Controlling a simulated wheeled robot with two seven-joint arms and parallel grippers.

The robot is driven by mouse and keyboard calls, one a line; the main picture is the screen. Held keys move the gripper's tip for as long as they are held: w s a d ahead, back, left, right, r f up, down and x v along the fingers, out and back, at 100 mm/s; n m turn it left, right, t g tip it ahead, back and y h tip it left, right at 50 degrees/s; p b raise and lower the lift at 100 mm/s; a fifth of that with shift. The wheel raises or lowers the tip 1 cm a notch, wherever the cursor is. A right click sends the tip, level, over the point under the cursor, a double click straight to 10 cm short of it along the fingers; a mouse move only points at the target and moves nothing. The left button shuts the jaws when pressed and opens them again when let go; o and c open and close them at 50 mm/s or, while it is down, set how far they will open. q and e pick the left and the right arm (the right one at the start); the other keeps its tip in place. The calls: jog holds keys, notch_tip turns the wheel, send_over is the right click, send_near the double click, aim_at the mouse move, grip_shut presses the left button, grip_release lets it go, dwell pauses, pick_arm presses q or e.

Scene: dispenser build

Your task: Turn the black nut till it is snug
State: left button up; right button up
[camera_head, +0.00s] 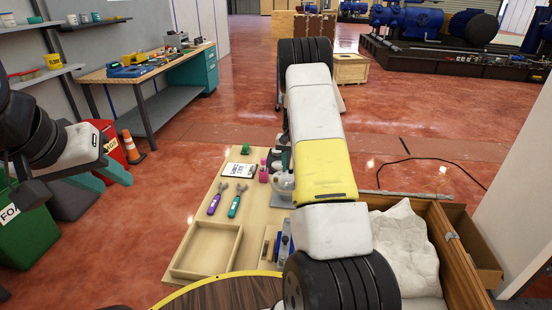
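I cannot make out the black nut in the head view. My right arm (323,155) runs up the middle and covers part of the work board (193,222); its gripper does not show. My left gripper (75,183) is at the left, off the board and above the floor bins. Its fingers look spread apart with nothing between them. On the board lie a purple-handled tool (214,204) and a teal-handled tool (235,206). A pale bowl-like thing (280,186) is partly hidden by my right arm.
An empty shallow wooden tray (207,277) sits at the board's near left. A clipboard (239,170), a green piece (246,149) and a pink bottle (263,172) are at the far end. A white sack (402,240) in a wooden crate (452,255) stands right of my arm.

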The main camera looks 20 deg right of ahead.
jog(key=shift+r, duration=0.1)
notch_tip(320, 180, up, 8)
jog(key=shift+f, duration=0.2)
dwell(0.4)
jog(key=shift+r, duration=0.2)
jog(key=s+a+r+n+t, duration=0.1)
jog(key=s+a+r, duration=0.25)
jog(key=r, duration=0.25)
jog(key=s+a+r+n+t+y, duration=0.1)
jog(key=s+a+r, duration=0.2)
jog(key=s+r, duration=0.3)
jog(key=s+a+r+t, duration=0.1)
jog(key=s+a+r, duration=0.2)
jog(key=r, duration=0.4)
jog(key=s+a+r+n+t, duration=0.1)
jog(key=s+a, duration=0.2)
jog(key=s, duration=0.4)
jog(key=s+a+r+n+t, duration=0.1)
jog(key=s+a+n, duration=0.1)
jog(key=s, duration=0.6)
jog(key=s+a+r+n+t+y, duration=0.1)
jog(key=s+a, duration=0.3)
jog(key=s, duration=0.3)
jog(key=shift+s+r, duration=0.15)
jog(key=shift+r, duration=0.05)
